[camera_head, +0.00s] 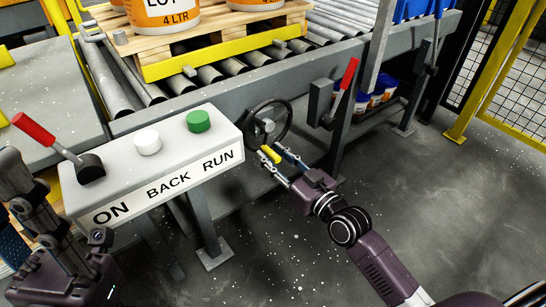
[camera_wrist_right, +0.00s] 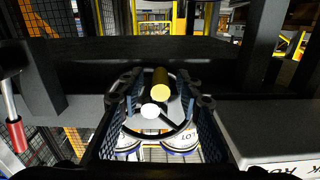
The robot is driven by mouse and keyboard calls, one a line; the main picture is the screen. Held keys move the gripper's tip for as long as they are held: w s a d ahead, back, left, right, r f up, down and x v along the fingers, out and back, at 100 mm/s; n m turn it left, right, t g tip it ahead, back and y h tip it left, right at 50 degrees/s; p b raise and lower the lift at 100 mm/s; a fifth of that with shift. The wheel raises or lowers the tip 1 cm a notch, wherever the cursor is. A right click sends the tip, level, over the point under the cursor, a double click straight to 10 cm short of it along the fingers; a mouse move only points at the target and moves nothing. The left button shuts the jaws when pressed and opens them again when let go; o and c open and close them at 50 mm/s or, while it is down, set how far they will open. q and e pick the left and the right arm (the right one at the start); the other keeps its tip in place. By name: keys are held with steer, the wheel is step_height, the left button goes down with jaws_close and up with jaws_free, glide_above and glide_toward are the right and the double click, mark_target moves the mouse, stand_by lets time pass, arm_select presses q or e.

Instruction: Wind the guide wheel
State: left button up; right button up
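The guide wheel (camera_head: 286,128) is a black hand wheel with a yellow handle (camera_head: 271,154), mounted below the conveyor frame beside the control box. My right gripper (camera_head: 276,160) is at the wheel. In the right wrist view its two fingers (camera_wrist_right: 160,96) stand apart on either side of the yellow handle (camera_wrist_right: 160,84), with gaps on both sides. The wheel's rim (camera_wrist_right: 151,138) shows between and behind the fingers. My left gripper (camera_head: 14,232) is partly in view at the left edge, dark with a blue pad, and its opening is not clear.
The control box (camera_head: 180,166) has a red lever (camera_head: 36,129), a white button (camera_head: 147,141) and a green button (camera_head: 199,121). Another red-handled lever (camera_head: 347,78) stands right of the wheel. Pails sit on a pallet (camera_head: 225,46) on the rollers. Open floor (camera_head: 440,200) lies right.

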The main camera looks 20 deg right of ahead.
steer(key=shift+w, duration=0.1)
jaws_close()
stand_by(0.3)
